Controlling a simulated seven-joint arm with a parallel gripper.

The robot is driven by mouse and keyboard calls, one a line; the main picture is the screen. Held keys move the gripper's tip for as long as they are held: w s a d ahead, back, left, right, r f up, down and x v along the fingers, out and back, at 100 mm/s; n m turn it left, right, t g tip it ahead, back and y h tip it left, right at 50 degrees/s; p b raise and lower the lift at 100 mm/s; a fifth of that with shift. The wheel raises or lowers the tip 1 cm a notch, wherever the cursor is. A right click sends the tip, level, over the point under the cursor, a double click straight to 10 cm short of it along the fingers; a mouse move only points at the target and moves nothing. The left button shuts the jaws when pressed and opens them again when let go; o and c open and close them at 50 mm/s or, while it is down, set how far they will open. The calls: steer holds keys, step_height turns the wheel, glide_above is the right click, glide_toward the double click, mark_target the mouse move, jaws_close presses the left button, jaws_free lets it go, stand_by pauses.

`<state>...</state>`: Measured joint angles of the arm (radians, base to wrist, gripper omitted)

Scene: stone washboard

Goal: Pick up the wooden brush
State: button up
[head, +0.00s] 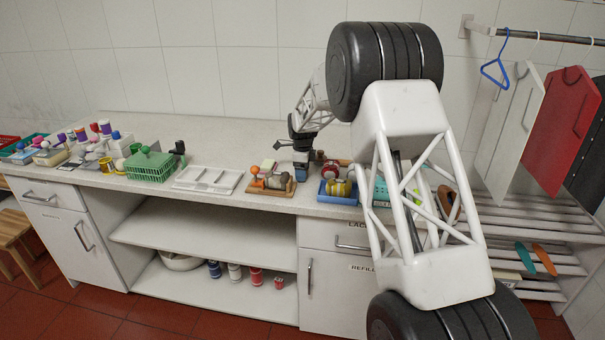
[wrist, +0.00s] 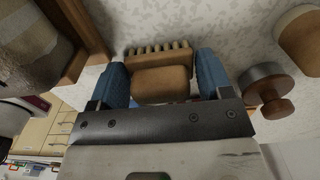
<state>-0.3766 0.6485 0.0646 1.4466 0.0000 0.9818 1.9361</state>
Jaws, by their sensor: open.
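The wooden brush (wrist: 160,82), a brown block with a row of pale bristles along its far edge, lies on the speckled counter in the wrist view. My gripper (wrist: 161,66) is open, with one blue finger on each side of the brush. I cannot tell whether the fingers touch it. In the head view my gripper (head: 301,170) is low over the counter, between a wooden tray (head: 289,190) and a blue tray (head: 337,199). The brush cannot be made out there.
A metal-and-wood knobbed object (wrist: 268,92) stands close beside the right finger. A wooden tray edge (wrist: 84,28) is close to the left finger. A white divided tray (head: 208,179) and a green basket (head: 151,166) stand further left. The counter's back strip is clear.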

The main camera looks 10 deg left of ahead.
steer(key=c, duration=0.6)
steer(key=shift+r, duration=1.7)
steer(key=shift+s+d+r, duration=0.1)
steer(key=shift+s, duration=0.15)
steer(key=s+d, duration=0.2)
steer(key=s, duration=0.2)
steer(key=s+d+r, duration=0.1)
steer(key=s, duration=0.4)
steer(key=s+d, duration=0.2)
steer(key=s, duration=0.3)
steer(key=shift+s+d+r, duration=0.2)
steer(key=shift+s+d, duration=0.05)
steer(key=shift+d, duration=0.05)
